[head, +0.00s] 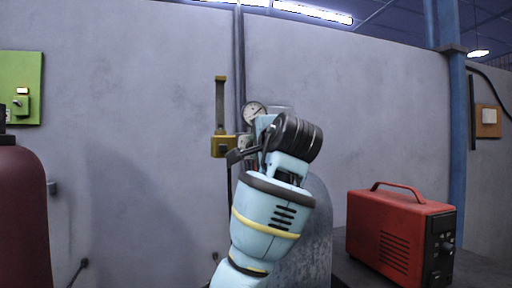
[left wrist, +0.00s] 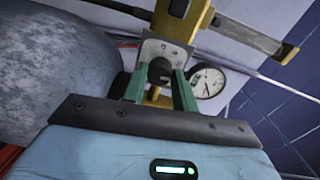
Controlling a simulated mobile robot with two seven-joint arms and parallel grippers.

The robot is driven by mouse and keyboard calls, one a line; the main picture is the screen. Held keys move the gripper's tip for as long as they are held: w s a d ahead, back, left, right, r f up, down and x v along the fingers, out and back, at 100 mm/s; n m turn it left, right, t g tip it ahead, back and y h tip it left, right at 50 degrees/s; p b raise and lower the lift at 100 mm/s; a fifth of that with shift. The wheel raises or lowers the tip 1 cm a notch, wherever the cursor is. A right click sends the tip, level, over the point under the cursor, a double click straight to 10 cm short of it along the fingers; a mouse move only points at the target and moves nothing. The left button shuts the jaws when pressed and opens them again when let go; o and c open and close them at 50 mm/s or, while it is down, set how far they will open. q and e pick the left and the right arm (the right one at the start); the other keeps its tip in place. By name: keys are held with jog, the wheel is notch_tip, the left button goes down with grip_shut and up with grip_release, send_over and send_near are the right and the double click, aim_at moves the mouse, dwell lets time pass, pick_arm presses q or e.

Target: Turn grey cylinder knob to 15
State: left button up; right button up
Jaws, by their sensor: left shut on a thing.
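The grey cylinder (head: 316,240) stands behind my left arm in the head view, and its mottled side (left wrist: 48,75) fills the left of the left wrist view. A yellow regulator body with an upright tube (head: 221,146) and a round white gauge (head: 254,111) shows above it. In the left wrist view the gauge (left wrist: 208,81) is right of the green fingers. My left gripper (left wrist: 160,90) is shut on a dark knob (left wrist: 159,70) in front of a grey plate on the yellow body (left wrist: 181,20). Its fingertips are partly hidden in the head view. I cannot read any scale. My right gripper is out of view.
A red machine (head: 393,235) with a handle stands at the right. A dark red cylinder (head: 22,215) is at the left edge. A green panel (head: 22,88) hangs on the grey wall. A blue post (head: 457,150) is at the right. The wall left of the regulator is clear.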

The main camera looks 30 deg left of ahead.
pick_arm(q)
jog(key=m, duration=0.4)
jog(key=shift+y, duration=0.3)
jog(key=shift+w+m, duration=0.1)
jog(key=shift+m, duration=0.2)
jog(key=o, duration=1)
jog(key=shift+v, duration=4)
